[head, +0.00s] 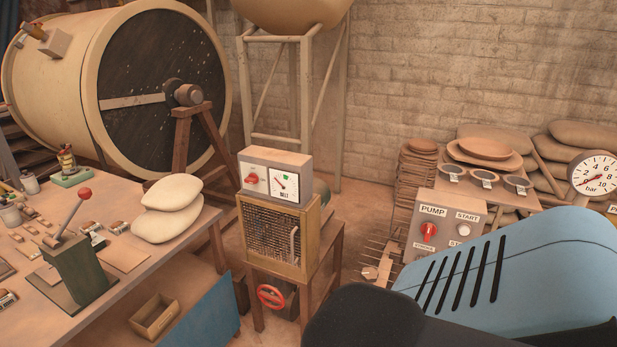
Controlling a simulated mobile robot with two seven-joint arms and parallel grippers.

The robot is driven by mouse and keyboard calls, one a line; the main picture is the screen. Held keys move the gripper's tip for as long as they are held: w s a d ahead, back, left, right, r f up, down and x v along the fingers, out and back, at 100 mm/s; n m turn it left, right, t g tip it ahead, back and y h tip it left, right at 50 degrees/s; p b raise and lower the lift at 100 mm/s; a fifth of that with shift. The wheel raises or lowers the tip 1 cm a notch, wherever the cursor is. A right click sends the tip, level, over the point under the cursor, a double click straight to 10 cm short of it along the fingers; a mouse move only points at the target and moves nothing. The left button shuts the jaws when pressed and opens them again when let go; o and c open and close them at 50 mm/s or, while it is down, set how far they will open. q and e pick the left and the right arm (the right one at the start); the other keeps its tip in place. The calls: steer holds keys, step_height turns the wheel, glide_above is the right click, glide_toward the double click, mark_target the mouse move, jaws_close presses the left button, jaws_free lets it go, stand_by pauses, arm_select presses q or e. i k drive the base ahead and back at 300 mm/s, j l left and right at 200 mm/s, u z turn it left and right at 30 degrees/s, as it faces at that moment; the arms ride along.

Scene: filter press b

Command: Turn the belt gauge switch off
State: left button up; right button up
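The belt gauge box (275,177) stands on top of a wooden cabinet with a mesh front, near the middle of the head view. A red switch knob (252,179) is on the left of its pale front face. To the right of the knob is a white dial (285,186) with a needle, a small green mark and a label that seems to read BELT. The knob's exact setting is too small to tell. Neither of my grippers shows. A large blue and black part of my arm fills the lower right.
A pump panel (446,228) with a red knob stands to the right, partly behind my arm. A bench (175,262) with a lever and pale sacks (166,222) is on the left. A large drum (120,80) stands behind.

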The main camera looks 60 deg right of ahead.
mark_target(253, 179)
steer(key=z, duration=1.55)
